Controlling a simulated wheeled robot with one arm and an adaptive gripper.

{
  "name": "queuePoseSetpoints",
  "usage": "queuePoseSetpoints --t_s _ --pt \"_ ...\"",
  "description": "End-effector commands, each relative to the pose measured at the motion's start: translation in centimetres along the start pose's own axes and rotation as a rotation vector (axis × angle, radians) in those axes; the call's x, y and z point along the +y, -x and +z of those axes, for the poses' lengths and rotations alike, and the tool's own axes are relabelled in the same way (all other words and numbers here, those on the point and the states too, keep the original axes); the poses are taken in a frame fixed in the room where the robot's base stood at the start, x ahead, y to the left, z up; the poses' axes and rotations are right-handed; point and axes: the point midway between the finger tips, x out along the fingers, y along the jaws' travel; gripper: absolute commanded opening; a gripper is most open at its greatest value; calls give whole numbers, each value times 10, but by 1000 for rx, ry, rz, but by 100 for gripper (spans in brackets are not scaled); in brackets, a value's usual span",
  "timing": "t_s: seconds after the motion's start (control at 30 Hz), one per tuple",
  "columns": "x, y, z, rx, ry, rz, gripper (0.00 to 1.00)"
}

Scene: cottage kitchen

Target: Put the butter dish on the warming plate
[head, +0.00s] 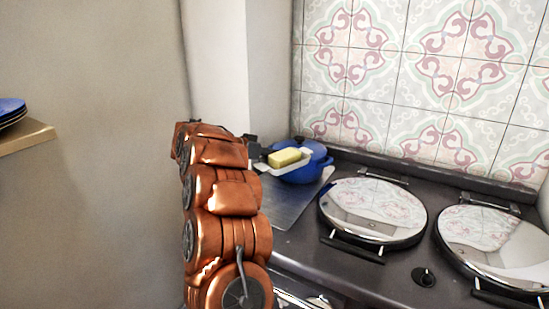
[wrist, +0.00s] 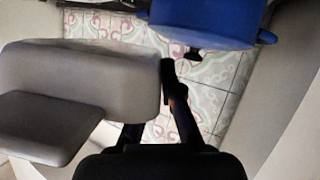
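The butter dish (head: 293,166) is a pale dish bearing a yellow butter block (head: 285,157). My dark gripper (head: 259,150) is at its left end and appears shut on it. In the wrist view the dish (wrist: 85,75) is a large grey-white shape, with the fingers of my gripper (wrist: 150,105) at its edge; part of the fingers is hidden behind it. The warming plate (head: 293,205) is a flat grey metal sheet on the left of the stove. The dish appears held above its back part; the exact gap cannot be told.
A blue lidded pot (head: 312,170) stands right behind the dish and also shows in the wrist view (wrist: 210,18). Two round chrome stove lids (head: 372,208) (head: 497,240) lie to the right. A wall corner is close on the left. The plate's front part is clear.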

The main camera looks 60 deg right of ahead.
Motion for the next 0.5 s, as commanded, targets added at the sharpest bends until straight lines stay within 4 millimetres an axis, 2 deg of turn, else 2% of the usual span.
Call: queuePoseSetpoints --t_s 0.33,0.5 --pt "-14 -11 -6 1 0 1 0" --pt "-18 -16 9 1 5 -1 0"
